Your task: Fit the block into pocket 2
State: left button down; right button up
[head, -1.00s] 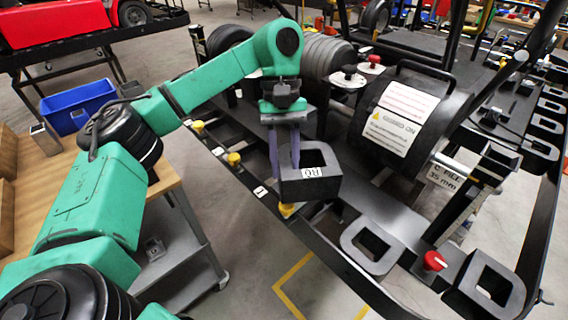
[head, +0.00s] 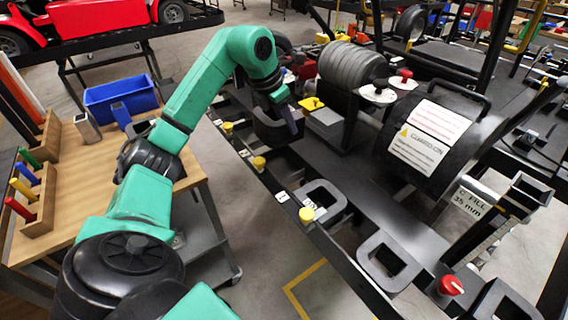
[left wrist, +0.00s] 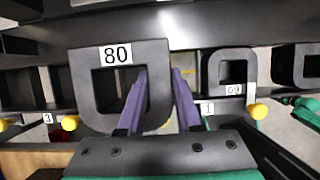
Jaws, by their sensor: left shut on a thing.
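My left gripper (head: 287,112) is shut on the right wall of a black hollow block (head: 268,128) with rounded corners. In the left wrist view the block (left wrist: 88,57) bears a white "80" label; one purple finger of the gripper (left wrist: 159,72) is inside its opening, the other outside. The block is above the black rail and between number labels 1 and 3 there. It hides the pocket beneath, so I cannot tell its height or whether it touches. Label 2 (head: 243,153) is on the rail's front in the head view. My right gripper is out of view.
Another hollow block (head: 325,196) sits by label 1 (head: 282,197). Yellow knobs (head: 258,163) stick out along the rail. A ring-shaped block (head: 390,262) and red knob (head: 451,285) lie nearer. A large black drum (head: 425,140) stands right; a wooden bench (head: 90,190) left.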

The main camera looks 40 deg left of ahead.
pick_arm(q)
notch_tip(320, 180, down, 14)
jog(key=shift+r, duration=0.1)
jog(key=c, duration=1)
grip_release()
jog(key=shift+f, duration=0.2)
jog(key=o, duration=0.4)
